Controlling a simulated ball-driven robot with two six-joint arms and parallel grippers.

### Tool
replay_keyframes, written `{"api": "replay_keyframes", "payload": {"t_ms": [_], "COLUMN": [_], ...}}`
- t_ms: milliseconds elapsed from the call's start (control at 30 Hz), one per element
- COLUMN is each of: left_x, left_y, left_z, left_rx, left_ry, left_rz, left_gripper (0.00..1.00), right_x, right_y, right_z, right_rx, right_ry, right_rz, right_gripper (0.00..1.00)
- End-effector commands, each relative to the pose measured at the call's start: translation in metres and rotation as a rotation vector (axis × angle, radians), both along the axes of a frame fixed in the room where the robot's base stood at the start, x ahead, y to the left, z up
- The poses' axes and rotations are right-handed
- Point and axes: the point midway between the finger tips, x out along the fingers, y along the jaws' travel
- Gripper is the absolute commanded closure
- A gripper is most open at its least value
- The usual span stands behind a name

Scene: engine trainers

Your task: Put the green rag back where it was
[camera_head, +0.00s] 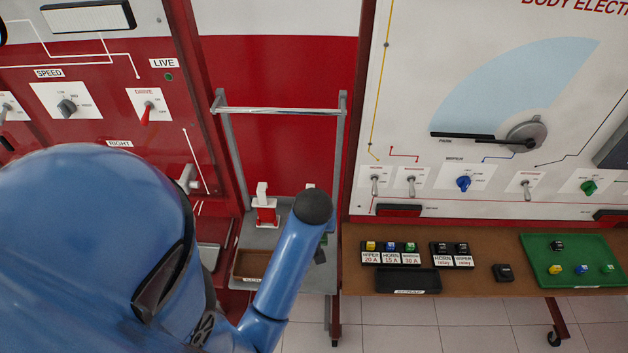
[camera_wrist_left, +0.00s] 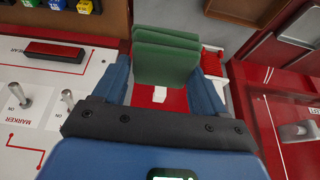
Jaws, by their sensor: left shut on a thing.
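The green rag (camera_wrist_left: 165,58) is folded and held between the two blue fingers of my left gripper (camera_wrist_left: 163,85) in the left wrist view. The gripper is shut on it. My right gripper is in neither view.
To the right, a brown bench (camera_head: 470,283) carries labelled fuses and relays, a black tray (camera_head: 408,281) and a green tray (camera_head: 600,246). Switch panels stand on both sides, with little room between.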

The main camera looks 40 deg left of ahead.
Motion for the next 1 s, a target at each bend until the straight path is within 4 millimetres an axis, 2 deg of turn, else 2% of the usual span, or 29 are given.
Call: {"api": "replay_keyframes", "payload": {"t_ms": [167,500,700,833,1000], "left_x": [-0.005,-0.005,-0.004,-0.004,-0.003], "left_y": [0.000,0.000,0.000,0.000,0.000], "left_z": [-0.026,-0.105,-0.144,-0.158,-0.166], "left_rx": [-0.010,-0.009,-0.008,-0.008,-0.007], "left_ry": [0.008,0.010,0.005,0.004,0.004], "left_rz": [0.011,0.010,0.009,0.010,0.009], "left_gripper": [0.53,0.53,0.53,0.53,0.53], "right_x": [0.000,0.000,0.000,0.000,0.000], "right_y": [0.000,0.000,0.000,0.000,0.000], "right_z": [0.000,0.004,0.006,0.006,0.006], "right_rx": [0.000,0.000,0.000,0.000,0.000], "right_ry": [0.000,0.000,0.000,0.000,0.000], "right_rz": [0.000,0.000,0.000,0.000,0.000], "right_gripper": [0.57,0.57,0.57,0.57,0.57]}}
